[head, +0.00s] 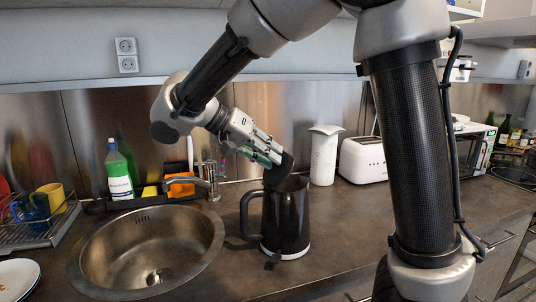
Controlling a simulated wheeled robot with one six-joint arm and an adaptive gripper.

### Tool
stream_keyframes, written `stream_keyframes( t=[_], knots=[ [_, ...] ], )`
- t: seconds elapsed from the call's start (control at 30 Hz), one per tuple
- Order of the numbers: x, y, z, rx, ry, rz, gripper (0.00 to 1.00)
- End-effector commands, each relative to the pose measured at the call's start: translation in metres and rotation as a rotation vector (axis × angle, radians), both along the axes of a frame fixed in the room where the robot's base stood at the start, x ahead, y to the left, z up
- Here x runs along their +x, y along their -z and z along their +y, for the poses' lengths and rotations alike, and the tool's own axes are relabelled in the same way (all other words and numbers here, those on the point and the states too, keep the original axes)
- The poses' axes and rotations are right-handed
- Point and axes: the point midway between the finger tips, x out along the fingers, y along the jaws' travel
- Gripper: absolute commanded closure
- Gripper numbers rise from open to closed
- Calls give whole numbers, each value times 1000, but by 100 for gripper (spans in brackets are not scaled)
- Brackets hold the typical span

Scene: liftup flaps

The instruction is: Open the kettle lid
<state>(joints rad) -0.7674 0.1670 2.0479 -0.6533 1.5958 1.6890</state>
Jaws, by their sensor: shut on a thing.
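A dark kettle (287,222) with a black handle on its left side stands upright on the counter, just right of the sink. Its dark lid (279,172) is tilted up steeply above the kettle's rim at the back. My gripper (272,157) reaches down from the upper left and is shut on the lid. The fingertips are partly hidden against the dark lid, so the exact grip is hard to see. The kettle's inside is not clearly visible.
A round metal sink (95,272) with a faucet (208,180) lies left of the kettle. A white canister (324,158) and a white toaster (362,160) stand behind it to the right. The counter right of the kettle is clear.

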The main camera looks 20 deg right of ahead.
Motion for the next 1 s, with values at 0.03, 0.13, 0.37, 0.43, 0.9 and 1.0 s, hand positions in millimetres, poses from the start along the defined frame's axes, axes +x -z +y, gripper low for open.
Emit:
stream_keyframes(
  t=[0.03, 0.13, 0.37, 0.43, 0.9, 1.0],
  knots=[
    [0, 1, 0, 1, 0, 1, 100],
    [0, 1, 0, 1, 0, 1, 100],
    [0, 1, 0, 1, 0, 2, 100],
    [0, 1, 0, 1, 0, 2, 100],
    [0, 1, 0, 1, 0, 1, 58],
    [0, 1, 0, 1, 0, 1, 58]
  ],
)
